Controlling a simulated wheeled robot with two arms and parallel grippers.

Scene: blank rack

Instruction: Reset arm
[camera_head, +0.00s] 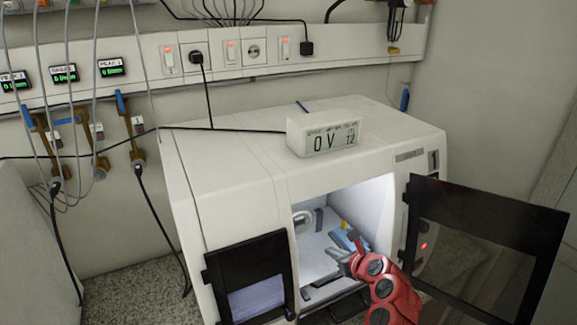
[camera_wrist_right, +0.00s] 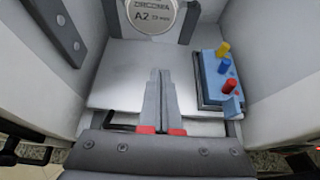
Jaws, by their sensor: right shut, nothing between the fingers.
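My right gripper (camera_head: 343,255) is at the opening of the white machine's lit chamber, with the red arm coming up from below. In the right wrist view my right gripper (camera_wrist_right: 160,75) has its two grey fingers together, with nothing between them. My left gripper is not in view.
The white machine (camera_head: 240,185) has an open dark door (camera_head: 490,235) at the right of its chamber. In the chamber are a blue block with coloured knobs (camera_wrist_right: 220,82) and a round "A2" disc (camera_wrist_right: 152,14). A display (camera_head: 325,136) stands on top.

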